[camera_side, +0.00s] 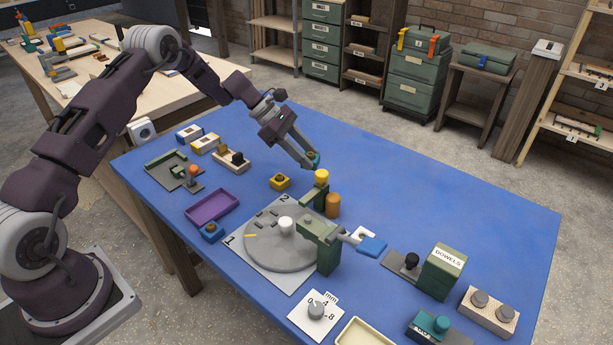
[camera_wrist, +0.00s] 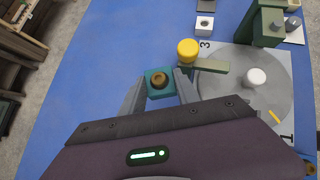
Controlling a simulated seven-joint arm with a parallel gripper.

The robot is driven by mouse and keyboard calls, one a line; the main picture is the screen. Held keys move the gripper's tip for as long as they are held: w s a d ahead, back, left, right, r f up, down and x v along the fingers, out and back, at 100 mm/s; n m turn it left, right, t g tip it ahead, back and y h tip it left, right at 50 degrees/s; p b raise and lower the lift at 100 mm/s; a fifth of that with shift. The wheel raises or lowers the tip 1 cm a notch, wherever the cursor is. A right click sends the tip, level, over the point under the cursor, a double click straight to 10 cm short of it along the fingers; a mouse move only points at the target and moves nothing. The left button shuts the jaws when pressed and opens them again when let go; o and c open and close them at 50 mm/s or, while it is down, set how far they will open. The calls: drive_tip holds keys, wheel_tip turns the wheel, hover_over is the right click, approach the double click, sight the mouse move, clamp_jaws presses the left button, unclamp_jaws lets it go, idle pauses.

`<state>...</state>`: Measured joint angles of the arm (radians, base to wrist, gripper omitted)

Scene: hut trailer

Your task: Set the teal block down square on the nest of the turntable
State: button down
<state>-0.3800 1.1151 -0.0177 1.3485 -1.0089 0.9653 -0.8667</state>
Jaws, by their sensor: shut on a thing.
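My gripper (camera_side: 311,162) is shut on the teal block (camera_side: 315,155), behind the turntable in the side view. In the wrist view the block (camera_wrist: 151,74) sits between the two fingers (camera_wrist: 160,86), with a round brown top piece on it. The block appears held above the blue table; its height is hard to judge. The turntable (camera_side: 268,256) is a grey disc with a white central knob (camera_side: 286,224) on a pale plate marked with numbers. It also shows right of the block in the wrist view (camera_wrist: 238,95). I cannot clearly make out the nest on it.
A green clamp-like stand (camera_side: 326,257) overhangs the disc's right edge. The table's far right is clear.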

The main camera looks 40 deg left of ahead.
drive_tip(key=shift+n, duration=0.4)
wheel_tip(320, 180, up, 9)
drive_tip(key=shift+a, duration=0.1)
drive_tip(key=s+d+r+n+t+y, duration=0.1)
drive_tip(key=s+r+n+t+y, duration=0.4)
drive_tip(key=s+r+n+y, duration=0.6)
drive_tip(key=w+a+f+n+h, duration=0.1)
drive_tip(key=w+a+f+h, duration=0.1)
drive_tip(key=w+f, duration=0.5)
drive_tip(key=w+a+f+n+h, duration=0.1)
drive_tip(key=w+a+f, duration=0.3)
drive_tip(key=f, duration=0.9)
drive_tip(key=w+f, duration=0.1)
drive_tip(key=f, duration=0.4)
drive_tip(key=w+f, duration=0.1)
drive_tip(key=f, duration=0.3)
drive_tip(key=shift+w+d+f, duration=0.1)
drive_tip(key=shift+f, duration=0.05)
drive_tip(key=shift+f, duration=0.1)
drive_tip(key=c, duration=0.9)
unclamp_jaws()
